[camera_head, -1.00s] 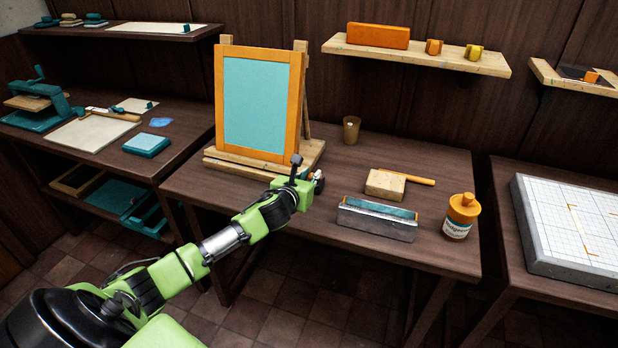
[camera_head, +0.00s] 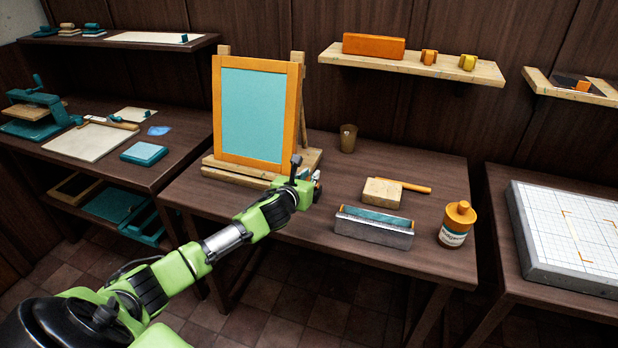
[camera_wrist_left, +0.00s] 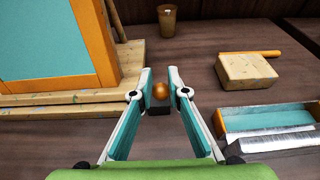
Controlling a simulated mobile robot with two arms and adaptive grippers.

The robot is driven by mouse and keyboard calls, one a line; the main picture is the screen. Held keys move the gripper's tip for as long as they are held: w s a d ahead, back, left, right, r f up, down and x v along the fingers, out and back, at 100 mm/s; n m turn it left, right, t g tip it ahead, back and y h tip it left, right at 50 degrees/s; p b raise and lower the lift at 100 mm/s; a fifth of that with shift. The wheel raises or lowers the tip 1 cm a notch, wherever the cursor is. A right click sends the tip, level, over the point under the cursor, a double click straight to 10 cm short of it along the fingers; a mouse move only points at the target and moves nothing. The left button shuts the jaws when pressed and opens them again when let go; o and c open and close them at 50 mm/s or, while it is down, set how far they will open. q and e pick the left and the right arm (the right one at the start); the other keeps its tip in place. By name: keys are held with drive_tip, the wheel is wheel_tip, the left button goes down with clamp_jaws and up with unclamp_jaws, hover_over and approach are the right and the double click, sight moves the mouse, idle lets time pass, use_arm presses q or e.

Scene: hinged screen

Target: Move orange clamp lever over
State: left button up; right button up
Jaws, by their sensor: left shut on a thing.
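The orange clamp lever (camera_wrist_left: 160,91) shows in the left wrist view as a round orange knob above a dark block (camera_wrist_left: 158,109). My left gripper (camera_wrist_left: 161,88) is shut on it, one fingertip on each side. In the head view my left gripper (camera_head: 309,186) is at the right end of the wooden base, and the lever is hard to make out there. The hinged screen, an orange frame (camera_head: 256,164) with teal mesh (camera_head: 252,110), stands tilted up on its wooden base (camera_head: 232,171). My right gripper is not in view.
Right of the gripper are a metal trough (camera_head: 375,232) with teal inside, a wooden block (camera_head: 382,192) and an orange-capped bottle (camera_head: 455,224). A cup (camera_head: 348,138) stands behind. The table (camera_head: 300,232) front has free room. A gridded slab (camera_head: 575,235) lies on the right bench.

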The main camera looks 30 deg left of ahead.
use_arm(q)
drive_tip(key=shift+w+a+r+p, duration=0.15)
drive_tip(key=shift+w+r+p, duration=0.2)
drive_tip(key=shift+w, duration=0.1)
clamp_jaws()
drive_tip(key=shift+w+a, duration=0.1)
drive_tip(key=shift+w, duration=0.45)
drive_tip(key=shift+o, duration=0.2)
unclamp_jaws()
drive_tip(key=shift+s+r, duration=0.1)
drive_tip(key=o, duration=0.4)
drive_tip(key=v, duration=1.2)
